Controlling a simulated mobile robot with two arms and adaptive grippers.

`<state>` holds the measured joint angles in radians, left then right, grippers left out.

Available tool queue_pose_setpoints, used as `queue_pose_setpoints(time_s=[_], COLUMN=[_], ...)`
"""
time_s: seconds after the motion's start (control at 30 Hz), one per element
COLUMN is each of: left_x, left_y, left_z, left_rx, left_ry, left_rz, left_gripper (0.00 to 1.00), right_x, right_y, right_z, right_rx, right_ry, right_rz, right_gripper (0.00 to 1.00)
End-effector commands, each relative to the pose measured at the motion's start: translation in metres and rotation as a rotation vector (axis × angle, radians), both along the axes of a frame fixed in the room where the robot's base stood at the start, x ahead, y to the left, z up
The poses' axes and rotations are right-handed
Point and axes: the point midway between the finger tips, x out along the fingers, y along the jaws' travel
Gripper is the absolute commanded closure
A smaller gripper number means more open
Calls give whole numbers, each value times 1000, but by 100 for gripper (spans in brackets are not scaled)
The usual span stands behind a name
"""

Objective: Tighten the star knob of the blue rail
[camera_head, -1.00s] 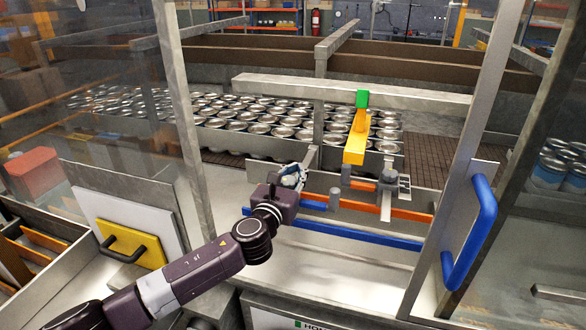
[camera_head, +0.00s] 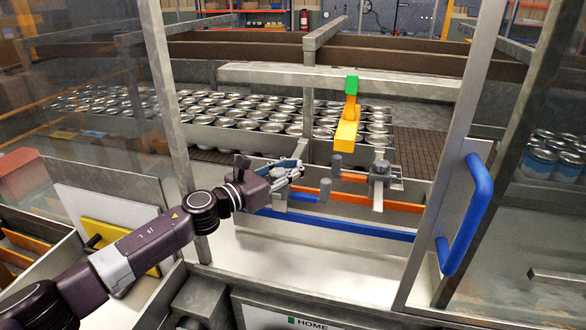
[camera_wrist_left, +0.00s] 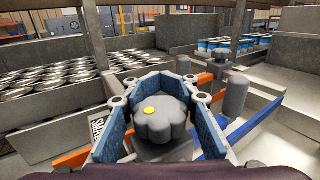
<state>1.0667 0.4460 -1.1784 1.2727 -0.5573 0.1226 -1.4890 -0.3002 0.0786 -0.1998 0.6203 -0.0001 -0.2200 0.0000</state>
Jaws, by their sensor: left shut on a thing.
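The grey star knob (camera_wrist_left: 160,120) with a yellow dot on top fills the middle of the left wrist view. My left gripper (camera_wrist_left: 157,85) is shut on it, with a blue-padded finger on each side. In the head view my left gripper (camera_head: 291,172) reaches in from the left at the left end of the rails, and its fingers mostly hide the knob. The blue rail (camera_head: 350,231) runs low along the channel to the right; part of it shows in the left wrist view (camera_wrist_left: 212,146). My right gripper is not in view.
An orange rail (camera_head: 398,206) runs behind the blue one. Grey posts (camera_head: 325,190) and a bracket (camera_head: 380,180) stand close to the right. A yellow arm with a green cap (camera_head: 347,125) hangs above. A door frame with a blue handle (camera_head: 466,215) stands right. Rows of cans (camera_head: 245,115) lie behind.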

Motion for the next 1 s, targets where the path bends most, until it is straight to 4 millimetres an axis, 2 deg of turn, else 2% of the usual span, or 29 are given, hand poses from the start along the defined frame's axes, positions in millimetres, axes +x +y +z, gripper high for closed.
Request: queue_pose_setpoints(time_s=[0.33,0.37,0.5,0.83,1.0], left_x=[1,1,1,-1,-11], left_y=[1,1,0,2,15], left_z=[3,3,3,1,1], left_rx=[-3,-3,-3,-1,-1], left_ry=[-3,-3,-3,-2,-1], left_rz=[0,0,0,0,0], left_gripper=[100,77,63,63,63], right_x=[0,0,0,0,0], right_y=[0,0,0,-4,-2], right_z=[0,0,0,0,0], right_rx=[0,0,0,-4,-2], right_ry=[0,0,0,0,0], right_rz=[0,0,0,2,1], right_gripper=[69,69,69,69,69])
